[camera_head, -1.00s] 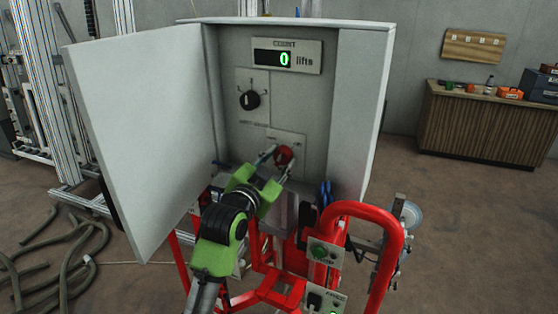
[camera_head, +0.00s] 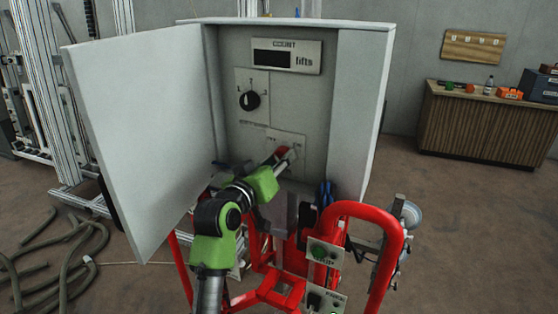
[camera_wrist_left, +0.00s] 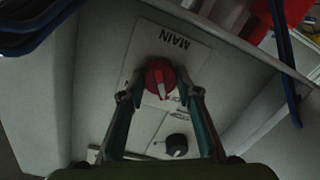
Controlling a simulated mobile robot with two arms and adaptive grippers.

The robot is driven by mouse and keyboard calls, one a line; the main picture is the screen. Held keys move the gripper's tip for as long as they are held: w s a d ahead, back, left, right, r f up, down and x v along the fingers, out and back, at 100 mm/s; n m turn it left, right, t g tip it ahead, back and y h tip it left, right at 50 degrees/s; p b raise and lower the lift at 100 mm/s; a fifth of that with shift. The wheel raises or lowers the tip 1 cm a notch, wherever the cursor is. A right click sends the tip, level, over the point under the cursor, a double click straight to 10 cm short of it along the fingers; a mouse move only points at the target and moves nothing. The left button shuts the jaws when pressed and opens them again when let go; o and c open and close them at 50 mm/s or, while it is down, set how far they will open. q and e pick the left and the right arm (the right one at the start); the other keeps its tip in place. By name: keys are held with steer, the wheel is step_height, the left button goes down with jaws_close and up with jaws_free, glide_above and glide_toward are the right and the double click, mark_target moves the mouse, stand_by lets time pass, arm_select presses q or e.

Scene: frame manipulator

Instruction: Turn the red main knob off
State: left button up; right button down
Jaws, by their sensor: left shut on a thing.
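The red main knob (camera_head: 281,151) sits on a light plate low on the back panel inside the open grey cabinet (camera_head: 358,110). My left gripper (camera_head: 285,156) is shut on it, rolled to one side and partly covering it. In the left wrist view the red knob (camera_wrist_left: 157,75) lies between the two fingertips of my left gripper (camera_wrist_left: 159,91). Its white pointer mark faces the lower part of that picture. The word MAIN reads upside down above it; the lettering below is partly hidden by a finger. My right gripper is not in view.
A black selector knob (camera_head: 250,100) is above on the panel. The count display (camera_head: 272,58) is dark. The open cabinet door (camera_head: 135,140) stands left of my arm. A red tubular frame (camera_head: 385,255) stands in front at right.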

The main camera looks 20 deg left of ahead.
arm_select(q)
steer(key=shift+n, duration=1.1)
steer(key=o, duration=1.1)
steer(key=s, duration=0.4)
steer(key=s+a, duration=0.1)
steer(key=s, duration=0.3)
steer(key=s+a+r, duration=0.1)
steer(key=s, duration=0.2)
steer(key=shift+s, duration=0.4)
steer(key=shift+f, duration=0.1)
